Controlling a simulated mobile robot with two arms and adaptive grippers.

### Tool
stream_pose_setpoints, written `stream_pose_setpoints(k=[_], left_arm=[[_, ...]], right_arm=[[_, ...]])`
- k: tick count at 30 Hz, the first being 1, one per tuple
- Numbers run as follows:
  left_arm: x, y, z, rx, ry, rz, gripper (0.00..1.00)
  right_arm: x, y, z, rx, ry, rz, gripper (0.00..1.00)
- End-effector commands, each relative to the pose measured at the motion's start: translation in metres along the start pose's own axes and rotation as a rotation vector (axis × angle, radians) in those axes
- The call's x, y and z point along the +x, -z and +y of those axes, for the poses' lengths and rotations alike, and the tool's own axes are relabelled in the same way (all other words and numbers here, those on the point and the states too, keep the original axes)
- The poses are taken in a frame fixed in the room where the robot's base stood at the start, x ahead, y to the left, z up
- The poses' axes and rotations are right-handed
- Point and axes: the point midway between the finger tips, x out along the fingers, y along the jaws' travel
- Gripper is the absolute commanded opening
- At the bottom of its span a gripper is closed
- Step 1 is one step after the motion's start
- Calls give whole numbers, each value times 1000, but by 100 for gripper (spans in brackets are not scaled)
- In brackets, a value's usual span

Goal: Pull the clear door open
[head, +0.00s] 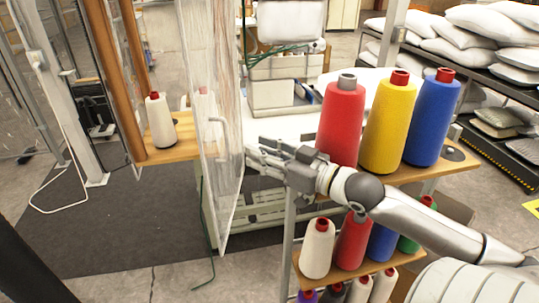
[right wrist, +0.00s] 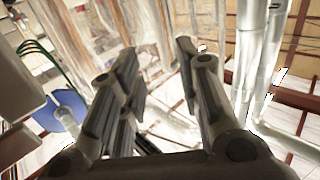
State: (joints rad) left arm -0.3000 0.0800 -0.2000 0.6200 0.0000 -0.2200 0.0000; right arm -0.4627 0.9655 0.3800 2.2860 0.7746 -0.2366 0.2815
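The clear door (head: 228,175) is a tall see-through panel in the middle of the head view, standing at an angle to the machine front. My left gripper is not in view.
Red (head: 341,122), yellow (head: 389,122) and blue (head: 433,118) thread cones stand on a wooden shelf close to my right forearm. More cones sit below. A white cone (head: 160,121) stands on a ledge left of the door. A dark mat (head: 120,225) covers open floor.

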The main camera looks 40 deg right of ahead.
Motion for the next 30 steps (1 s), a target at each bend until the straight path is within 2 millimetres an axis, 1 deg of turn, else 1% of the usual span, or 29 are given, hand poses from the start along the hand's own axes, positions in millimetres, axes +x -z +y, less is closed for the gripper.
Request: stream_pose_setpoints(k=[3, 9, 30], left_arm=[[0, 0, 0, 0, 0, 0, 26], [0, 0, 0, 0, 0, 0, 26], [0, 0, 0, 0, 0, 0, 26]], right_arm=[[-8, -1, 0, -1, 0, -4, 32], [-15, 0, 0, -2, 1, -2, 32], [-16, 0, 0, -2, 1, -1, 32]])
